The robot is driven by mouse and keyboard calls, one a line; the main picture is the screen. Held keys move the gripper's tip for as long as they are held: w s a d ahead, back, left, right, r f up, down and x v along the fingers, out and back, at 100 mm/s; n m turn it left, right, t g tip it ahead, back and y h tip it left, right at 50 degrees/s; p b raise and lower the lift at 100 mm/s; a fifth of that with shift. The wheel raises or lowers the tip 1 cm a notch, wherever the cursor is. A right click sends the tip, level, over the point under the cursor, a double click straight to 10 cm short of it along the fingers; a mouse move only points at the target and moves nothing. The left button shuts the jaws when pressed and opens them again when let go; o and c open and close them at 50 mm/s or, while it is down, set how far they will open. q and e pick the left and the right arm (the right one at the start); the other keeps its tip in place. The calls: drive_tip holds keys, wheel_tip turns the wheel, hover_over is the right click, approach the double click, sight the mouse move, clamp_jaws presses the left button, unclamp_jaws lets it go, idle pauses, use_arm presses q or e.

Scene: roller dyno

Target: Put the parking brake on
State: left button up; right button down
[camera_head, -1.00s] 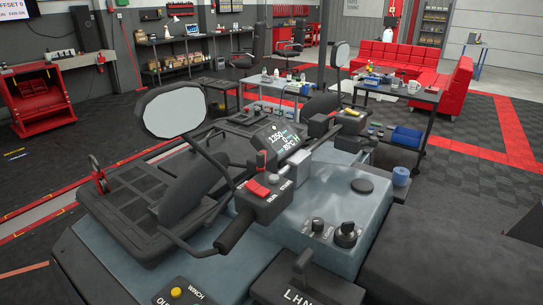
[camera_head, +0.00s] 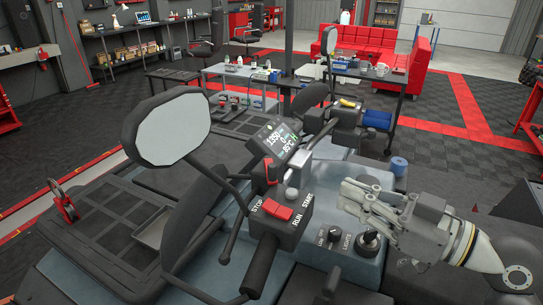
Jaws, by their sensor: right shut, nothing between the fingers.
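The vehicle's left handlebar grip (camera_head: 262,262) points toward me, with a black switch box (camera_head: 284,215) carrying a red STOP/RUN switch (camera_head: 278,209). A small red part (camera_head: 271,170) stands by the bar just beyond the box; I cannot tell for certain whether it is the parking brake. A dark lever (camera_head: 232,225) runs alongside the grip. My right gripper (camera_head: 347,199) comes in from the right, shut and empty. It appears over the grey console, right of the switch box and above the knobs. My left gripper is not in view.
A lit display (camera_head: 283,140) sits between the handlebars. A light knob (camera_head: 335,234) and a key-like knob (camera_head: 369,242) are on the console, close below my right gripper. Tables with bottles and a red sofa (camera_head: 375,55) stand behind.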

drive_tip(key=p, duration=0.5)
approach(270, 165)
drive_tip(key=w+a, duration=0.1)
drive_tip(key=w+a+r, duration=0.1)
drive_tip(key=shift+a, duration=0.35)
drive_tip(key=shift+p+x, duration=0.35)
drive_tip(key=shift+x, duration=0.7)
drive_tip(key=shift+w+a+f, duration=0.15)
drive_tip(key=shift+a+f, duration=0.05)
